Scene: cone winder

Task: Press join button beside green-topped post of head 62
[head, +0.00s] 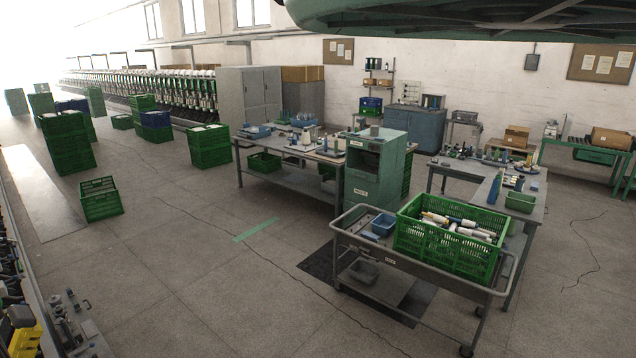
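I cannot make out head 62, its green-topped post or the join button in the head view. A long row of winding heads (160,92) with green and white parts runs along the back left wall, too small to read any numbers. Part of another machine (75,325) shows at the lower left edge, with grey metal, dark knobs and yellow parts. No green-topped post can be told on it. My gripper is not in view.
A grey trolley (410,270) with a green crate (440,255) of cones stands at right. Workbenches (290,160) and a green cabinet (372,170) stand behind it. Green crates (101,200) stand at left. The floor between them (170,260) is clear.

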